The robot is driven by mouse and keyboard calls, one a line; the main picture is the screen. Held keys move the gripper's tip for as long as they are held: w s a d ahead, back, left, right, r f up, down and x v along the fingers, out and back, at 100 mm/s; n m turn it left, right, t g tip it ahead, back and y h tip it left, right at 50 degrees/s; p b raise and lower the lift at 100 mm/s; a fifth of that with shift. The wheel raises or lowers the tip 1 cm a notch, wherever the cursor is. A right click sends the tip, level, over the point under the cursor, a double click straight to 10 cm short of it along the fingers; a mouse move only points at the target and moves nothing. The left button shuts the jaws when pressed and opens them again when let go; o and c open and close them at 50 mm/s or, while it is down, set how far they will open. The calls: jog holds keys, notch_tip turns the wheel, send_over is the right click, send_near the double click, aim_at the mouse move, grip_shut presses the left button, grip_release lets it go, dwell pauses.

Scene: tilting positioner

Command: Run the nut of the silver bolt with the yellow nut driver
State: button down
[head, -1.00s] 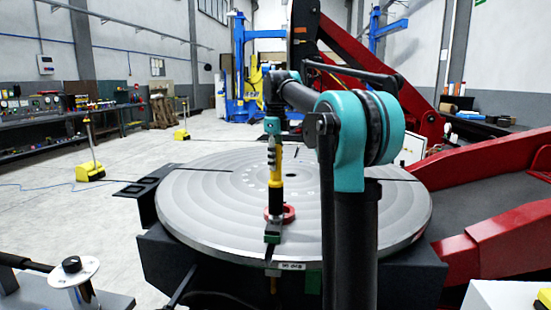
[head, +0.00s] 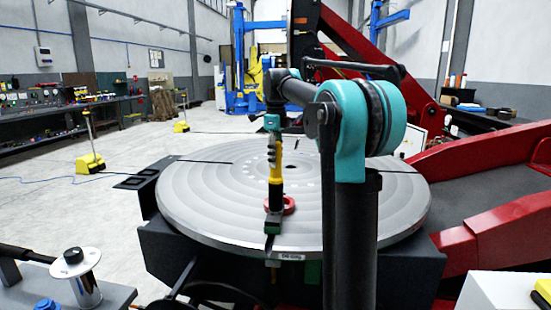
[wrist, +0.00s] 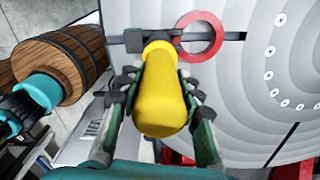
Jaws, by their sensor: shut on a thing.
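My gripper (head: 275,168) is shut on the yellow nut driver (head: 276,192), held roughly upright above the near rim of the grey round table (head: 195,205). In the wrist view the yellow handle (wrist: 160,88) lies between both fingers and fills the middle. The driver's dark lower end (head: 273,222) meets the dark fixture at the rim. The silver bolt and its nut are not visible; the driver and its handle cover that spot. I cannot tell whether the driver sits on the nut.
A red ring (head: 289,205) lies on the table just right of the driver; it also shows in the wrist view (wrist: 199,37). A red arm structure (head: 495,235) stands at the right. A silver cylinder (head: 87,290) stands on a bench at lower left. Most of the tabletop is clear.

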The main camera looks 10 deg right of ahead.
jog(key=shift+f, duration=0.15)
jog(key=shift+r, duration=1.05)
dwell(1.8)
jog(key=shift+r, duration=2.8)
